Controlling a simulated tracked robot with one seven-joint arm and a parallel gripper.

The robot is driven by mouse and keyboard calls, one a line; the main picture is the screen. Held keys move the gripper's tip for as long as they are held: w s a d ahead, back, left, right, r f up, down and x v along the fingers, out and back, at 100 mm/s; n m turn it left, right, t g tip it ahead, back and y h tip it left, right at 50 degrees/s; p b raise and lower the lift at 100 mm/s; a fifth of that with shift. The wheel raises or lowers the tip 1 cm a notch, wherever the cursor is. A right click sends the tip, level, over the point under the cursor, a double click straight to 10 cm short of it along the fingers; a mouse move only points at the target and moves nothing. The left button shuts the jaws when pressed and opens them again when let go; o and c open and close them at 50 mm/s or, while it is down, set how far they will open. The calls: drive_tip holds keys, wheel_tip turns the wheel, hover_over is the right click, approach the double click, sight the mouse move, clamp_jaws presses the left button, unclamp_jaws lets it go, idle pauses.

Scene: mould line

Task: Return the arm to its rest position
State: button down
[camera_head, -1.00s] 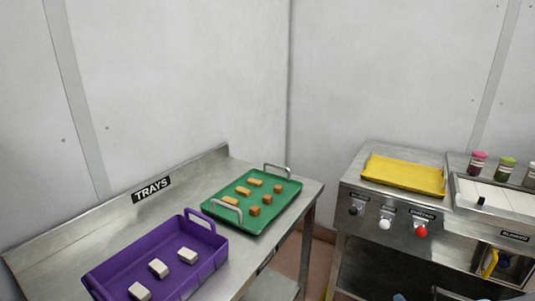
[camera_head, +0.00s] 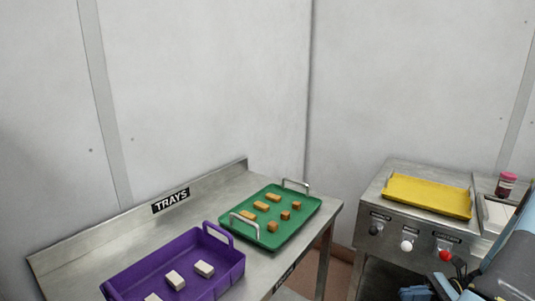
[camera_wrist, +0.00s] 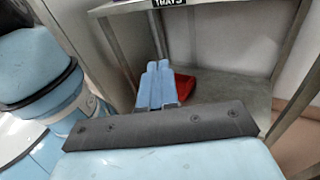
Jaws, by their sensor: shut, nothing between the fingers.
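My gripper (camera_wrist: 156,88) shows in the wrist view with its light-blue fingers together and nothing between them. It hangs free in front of the lower part of the steel table marked TRAYS (camera_head: 95,240). A red thing (camera_wrist: 185,85) lies on the lower shelf (camera_wrist: 235,97), partly hidden behind the fingers. In the head view, blue and dark parts of my arm (camera_head: 515,255) fill the lower right corner.
On the table, a purple tray (camera_head: 225,270) holds white blocks and a green tray (camera_head: 300,223) holds several brown pieces. A yellow tray (camera_head: 428,195) lies on the steel machine (camera_head: 372,222) at the right, near a jar with a pink lid (camera_head: 506,184).

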drive_tip(key=s+a+r+n+t+h, duration=0.1)
drive_tip(key=a+r+n+h, duration=0.4)
drive_tip(key=r, duration=0.5)
drive_tip(key=s+a+r+n+t+h, duration=0.1)
drive_tip(key=s+a+r+n+h, duration=0.1)
drive_tip(key=a+r+n+h, duration=0.3)
drive_tip(key=s+a+r+n+t+h, duration=0.1)
drive_tip(key=a+r+n+h, duration=0.4)
drive_tip(key=r, duration=1.1)
drive_tip(key=n+h, duration=0.2)
drive_tip(key=n, duration=0.2)
drive_tip(key=shift+s+a+r+n+t, duration=0.2)
drive_tip(key=shift+s+a+n+t, duration=0.1)
drive_tip(key=shift+a+t, duration=0.1)
drive_tip(key=shift+d, duration=0.1)
